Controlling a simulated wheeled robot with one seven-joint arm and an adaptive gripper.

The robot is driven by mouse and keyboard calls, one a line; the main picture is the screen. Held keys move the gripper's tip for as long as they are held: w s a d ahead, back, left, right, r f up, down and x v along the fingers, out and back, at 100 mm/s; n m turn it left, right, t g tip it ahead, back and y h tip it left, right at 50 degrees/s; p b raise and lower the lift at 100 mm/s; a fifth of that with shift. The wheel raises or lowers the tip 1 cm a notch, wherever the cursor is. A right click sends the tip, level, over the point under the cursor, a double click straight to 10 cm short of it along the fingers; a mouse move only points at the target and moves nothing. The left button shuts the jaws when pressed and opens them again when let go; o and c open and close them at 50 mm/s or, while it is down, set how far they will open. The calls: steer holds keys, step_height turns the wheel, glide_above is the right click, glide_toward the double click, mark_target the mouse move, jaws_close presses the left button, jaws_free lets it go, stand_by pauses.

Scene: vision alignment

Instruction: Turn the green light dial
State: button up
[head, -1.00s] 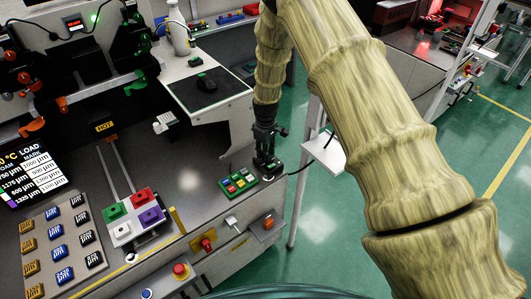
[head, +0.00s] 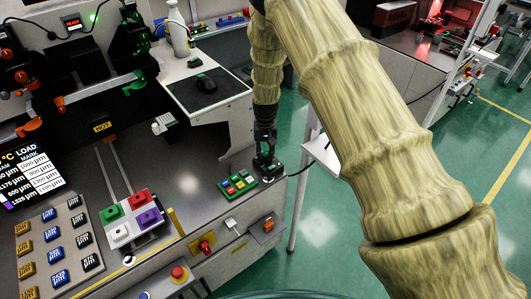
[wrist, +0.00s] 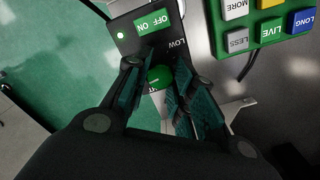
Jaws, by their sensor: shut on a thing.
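The green light dial (wrist: 160,76) shows in the wrist view as a round green knob between my fingers, on a dark box (wrist: 146,34) marked "OFF ON" and "LOW". A small green lamp is lit on that box. My gripper (wrist: 160,88) is shut on the dial, with one finger on each side; the fingers hide part of it. In the head view, my gripper (head: 266,163) points down at the bench's right front corner. There the gripper hides most of the dial and its box.
A green keypad (head: 238,184) with coloured buttons sits just left of the dial box. A tray with coloured blocks (head: 130,217) and a panel of labelled keys (head: 55,245) stand farther left. The bench edge and a red rotary switch (head: 205,247) are near.

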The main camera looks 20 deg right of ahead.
mark_target(265, 154)
steer(key=shift+w+m, duration=0.1)
steer(key=shift+m, duration=2.2)
steer(key=o, duration=1.1)
steer(key=shift+c, duration=0.2)
step_height(265, 154, up, 12)
